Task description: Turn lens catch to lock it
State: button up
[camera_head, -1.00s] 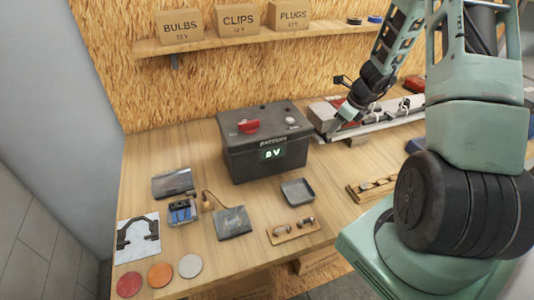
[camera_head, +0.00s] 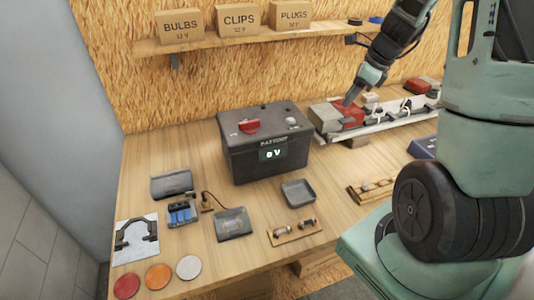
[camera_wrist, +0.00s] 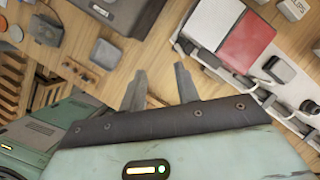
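The lamp at the near end of the trailer frame (camera_head: 395,120) has a red lens (camera_head: 348,115) beside a pale grey section (camera_head: 324,115). In the wrist view the red lens (camera_wrist: 246,40) and white section (camera_wrist: 212,24) lie right of my gripper (camera_wrist: 160,85). A small dark grey block (camera_wrist: 279,70) sits beside the red lens; it may be the lens catch, but I cannot tell whether it is turned. In the head view my gripper (camera_head: 349,101) is above the lamp. Its two fingers are apart with nothing between them.
A dark battery box (camera_head: 264,143) reading 0 V stands left of the lamp. A small tray (camera_head: 298,193), a fuse box (camera_head: 180,212) and a wooden bulb holder (camera_head: 294,231) lie in front. Labelled cartons (camera_head: 238,19) stand on the shelf above.

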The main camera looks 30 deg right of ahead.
jog(key=s+a+f+n+g+b, duration=0.1)
jog(key=a+f+n+b, duration=0.1)
jog(key=a+n, duration=0.7)
jog(key=s+a+f+n+g+y+b, duration=0.1)
jog(key=a+n+b, duration=0.3)
jog(key=a+n, duration=0.5)
jog(key=shift+s+a+f+n+g, duration=0.35)
jog(key=shift+a+f+g, duration=0.45)
jog(key=shift+a, duration=4.8)
